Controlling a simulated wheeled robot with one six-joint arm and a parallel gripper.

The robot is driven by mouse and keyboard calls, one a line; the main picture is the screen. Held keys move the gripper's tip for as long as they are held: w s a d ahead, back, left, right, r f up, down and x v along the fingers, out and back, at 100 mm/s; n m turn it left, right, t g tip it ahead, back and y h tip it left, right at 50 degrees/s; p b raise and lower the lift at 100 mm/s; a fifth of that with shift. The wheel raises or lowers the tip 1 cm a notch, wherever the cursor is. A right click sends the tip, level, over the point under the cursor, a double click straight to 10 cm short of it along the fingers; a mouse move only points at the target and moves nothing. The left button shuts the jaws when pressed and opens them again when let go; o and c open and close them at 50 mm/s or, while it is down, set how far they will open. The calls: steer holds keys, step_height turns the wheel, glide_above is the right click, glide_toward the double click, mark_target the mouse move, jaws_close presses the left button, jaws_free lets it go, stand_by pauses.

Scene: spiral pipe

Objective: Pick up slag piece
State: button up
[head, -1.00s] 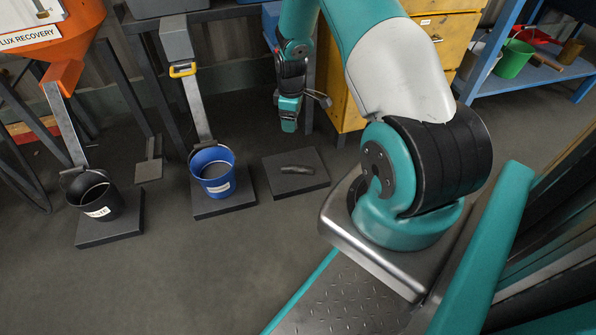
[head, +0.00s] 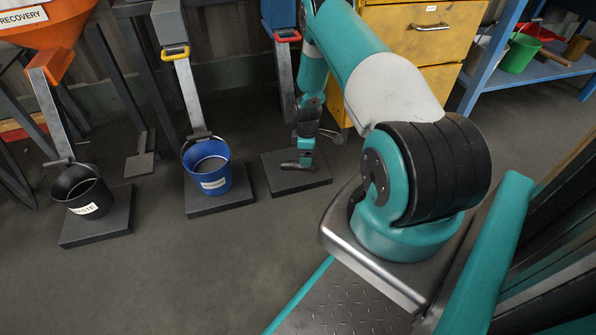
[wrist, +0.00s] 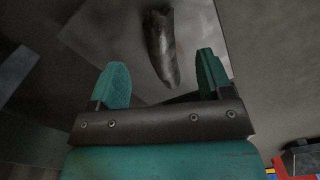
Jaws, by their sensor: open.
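The slag piece (head: 291,165) is a dark, elongated, slightly curved lump lying on a flat dark grey plate (head: 318,179) on the floor. In the head view my gripper (head: 305,160) is low over the plate, at the slag piece's right end and partly covering it. In the wrist view the slag piece (wrist: 161,47) extends from the top edge down between the two teal fingers of my gripper (wrist: 161,80). The fingers are spread wide, with visible gaps on both sides of the slag piece. I cannot tell the exact height of the fingers above the plate.
A blue bucket (head: 208,170) stands on another plate to the left, below a chute with a yellow handle. A black bucket (head: 82,192) stands farther left. Yellow drawers (head: 420,45) and a blue shelf (head: 530,72) are behind. The floor in front is clear.

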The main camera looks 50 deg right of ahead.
mark_target(298, 165)
steer(key=shift+f+b, duration=2.35)
steer(key=shift+f, duration=0.35)
steer(key=shift+r, duration=0.1)
steer(key=c, duration=1.1)
